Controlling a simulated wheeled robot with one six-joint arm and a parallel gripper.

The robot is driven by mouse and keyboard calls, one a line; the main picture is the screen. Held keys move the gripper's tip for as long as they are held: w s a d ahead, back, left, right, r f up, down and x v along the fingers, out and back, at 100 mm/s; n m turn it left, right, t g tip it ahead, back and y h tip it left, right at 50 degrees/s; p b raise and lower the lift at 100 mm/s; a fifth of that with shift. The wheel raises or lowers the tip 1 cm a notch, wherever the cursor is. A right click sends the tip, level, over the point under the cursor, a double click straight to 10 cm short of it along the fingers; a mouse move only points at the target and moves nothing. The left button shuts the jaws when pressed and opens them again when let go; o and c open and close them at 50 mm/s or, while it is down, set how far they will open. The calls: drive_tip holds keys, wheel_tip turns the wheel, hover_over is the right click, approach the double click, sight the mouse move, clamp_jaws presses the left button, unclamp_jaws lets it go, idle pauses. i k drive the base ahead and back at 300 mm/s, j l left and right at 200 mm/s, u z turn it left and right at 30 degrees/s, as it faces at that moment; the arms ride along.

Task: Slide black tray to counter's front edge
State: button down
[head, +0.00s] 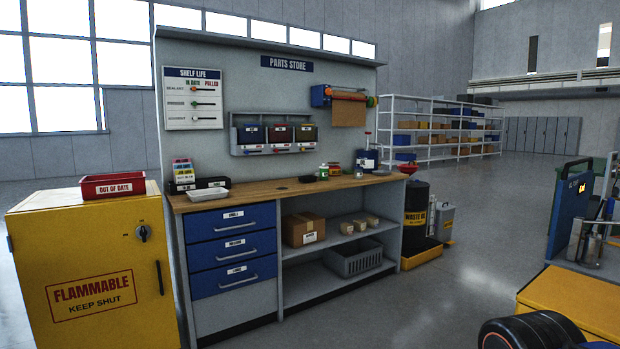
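A black tray (211,184) with a white label on its front sits on the left part of the wooden counter (255,194), set back from the front edge. Upright cards with coloured tops (183,171) stand at its left end; I cannot tell whether they are in it. A shallow white tray (208,195) lies in front of it, nearer the counter's front edge. A small flat dark item (308,179) also lies near the middle of the counter. My gripper is not in view.
A yellow flammable cabinet (90,270) with a red tray (112,186) on top stands left of the counter. Bottles and tins (335,170) crowd the counter's right half. Floor (400,310) in front is clear.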

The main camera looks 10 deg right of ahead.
sight(308, 179)
drive_tip(key=i+j, duration=0.1)
drive_tip(key=i, duration=1.55)
drive_tip(key=j+u, duration=0.05)
drive_tip(key=j, duration=0.05)
